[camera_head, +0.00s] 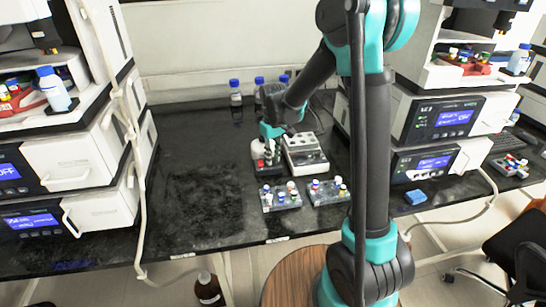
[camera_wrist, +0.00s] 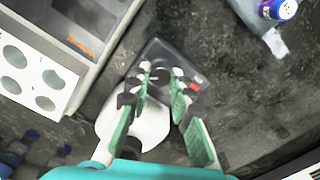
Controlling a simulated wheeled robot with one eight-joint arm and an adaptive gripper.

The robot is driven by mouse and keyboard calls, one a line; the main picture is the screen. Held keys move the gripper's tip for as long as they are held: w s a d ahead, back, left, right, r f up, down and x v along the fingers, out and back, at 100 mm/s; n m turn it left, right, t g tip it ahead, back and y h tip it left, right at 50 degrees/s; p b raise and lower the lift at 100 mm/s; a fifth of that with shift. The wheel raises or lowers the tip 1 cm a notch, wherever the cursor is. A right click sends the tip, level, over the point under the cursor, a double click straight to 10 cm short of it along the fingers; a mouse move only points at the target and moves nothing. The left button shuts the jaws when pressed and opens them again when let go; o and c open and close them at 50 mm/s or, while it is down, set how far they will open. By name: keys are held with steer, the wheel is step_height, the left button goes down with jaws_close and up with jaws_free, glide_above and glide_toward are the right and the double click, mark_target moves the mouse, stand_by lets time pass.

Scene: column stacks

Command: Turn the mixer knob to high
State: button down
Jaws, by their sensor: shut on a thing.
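The mixer (camera_head: 260,166) is a small dark unit on the black bench, left of a grey block device. In the wrist view its dark square front panel (camera_wrist: 160,52) has a small red switch at the right and a white rounded part on the near side. My gripper (camera_head: 269,147) is down at the mixer. In the wrist view its green-padded fingers (camera_wrist: 162,75) are closed in on the dark knob (camera_wrist: 160,73) on the panel. The fingers hide much of the knob, and its setting cannot be read.
The grey block device (camera_head: 306,157) stands close to the right of the mixer. Two racks of small vials (camera_head: 281,196) (camera_head: 327,191) sit in front. Blue-capped bottles (camera_head: 236,92) stand behind. The bench on the left (camera_head: 200,195) is clear.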

mark_target(274, 159)
steer(key=m, duration=0.4)
steer(key=shift+m, duration=2.3)
steer(key=c, duration=1.3)
jaws_free()
steer(key=shift+c, duration=0.2)
step_height(274, 159, up, 12)
steer(key=shift+d, duration=0.15)
